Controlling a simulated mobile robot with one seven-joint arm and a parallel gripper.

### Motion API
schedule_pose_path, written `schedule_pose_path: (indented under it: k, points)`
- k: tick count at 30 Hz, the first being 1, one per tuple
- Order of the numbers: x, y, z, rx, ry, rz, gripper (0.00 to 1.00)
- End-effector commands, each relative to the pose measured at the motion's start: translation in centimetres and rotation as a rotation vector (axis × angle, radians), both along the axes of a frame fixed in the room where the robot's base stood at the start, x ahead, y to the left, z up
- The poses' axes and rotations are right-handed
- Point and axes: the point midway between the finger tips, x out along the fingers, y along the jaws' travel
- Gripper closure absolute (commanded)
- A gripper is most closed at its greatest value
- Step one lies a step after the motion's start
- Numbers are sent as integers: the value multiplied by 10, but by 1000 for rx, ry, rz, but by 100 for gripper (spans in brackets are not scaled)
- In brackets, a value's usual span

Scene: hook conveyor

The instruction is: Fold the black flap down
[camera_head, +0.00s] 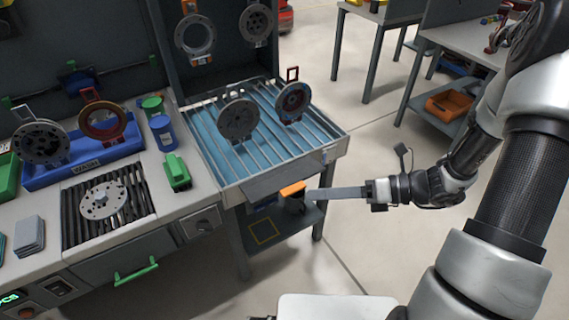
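The black flap (280,180) is a flat dark panel along the front edge of the slatted blue rack table (338,141). It sticks out toward me from that edge. My gripper (312,194) comes in from the right, with its long grey fingers pointing left. The fingertips are just below and in front of the flap's right part, beside an orange-topped dark object (293,189). I cannot tell whether they touch either one. The fingers overlap into one bar, so their opening is hidden. Nothing held is visible.
Round metal parts (238,119) stand on the slats, and others hang above. A lower shelf (275,236) lies under the rack.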

Motion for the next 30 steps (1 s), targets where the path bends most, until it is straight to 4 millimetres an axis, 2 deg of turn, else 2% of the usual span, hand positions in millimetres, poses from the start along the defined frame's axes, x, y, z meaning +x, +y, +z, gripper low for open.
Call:
schedule_pose_path:
  k: [1, 3, 6, 10, 14, 17, 20, 30]
  points:
    - [9, -6, -31, 85, 121, -111, 73]
    - [22, -15, -58, 190, 262, -249, 73]
    - [35, -28, -92, 318, 426, -409, 73]
    - [43, -40, -121, 429, 558, -536, 73]
    - [47, -44, -132, 472, 606, -585, 73]
    - [51, -37, -132, 475, 611, -587, 73]
    - [59, -24, -133, 474, 610, -583, 73]
    - [99, 38, -140, 470, 607, -580, 73]
